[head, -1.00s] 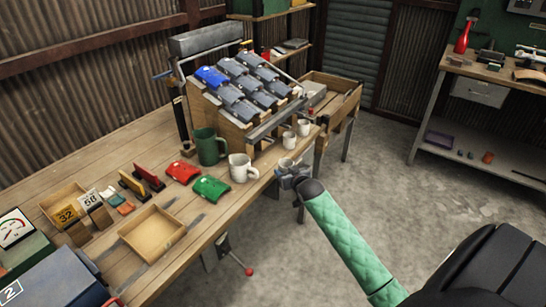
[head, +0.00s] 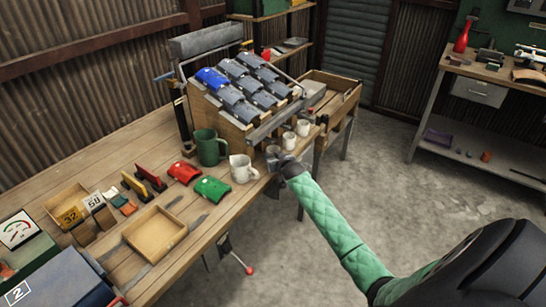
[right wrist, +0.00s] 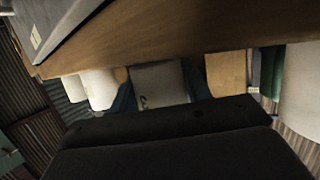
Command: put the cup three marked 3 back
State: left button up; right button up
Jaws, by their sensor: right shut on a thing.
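My right gripper (head: 278,162) is at the front edge of the workbench, shut on a small whitish cup (head: 272,151). In the right wrist view the cup (right wrist: 158,82) sits between the two dark fingers, and a dark mark, only partly readable, shows on its side. The cup is at the bench edge, in line with two similar white cups (head: 289,141) and (head: 303,127). Its base meets the wood in the wrist view, but I cannot tell if it bears on it. My left gripper is not in view.
A white jug (head: 242,168) stands close left of the held cup, with a green mug (head: 207,147) behind it. A tilted rack of grey and blue pieces (head: 240,85) rises behind the cups. Red and green pieces (head: 211,188) and an empty wooden tray (head: 155,232) lie further left.

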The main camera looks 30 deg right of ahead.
jog(key=shift+s+f, duration=0.1)
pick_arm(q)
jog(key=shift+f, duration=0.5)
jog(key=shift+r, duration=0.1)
pick_arm(e)
jog(key=shift+f, duration=0.2)
jog(key=o, duration=1)
jog(key=shift+r, duration=0.15)
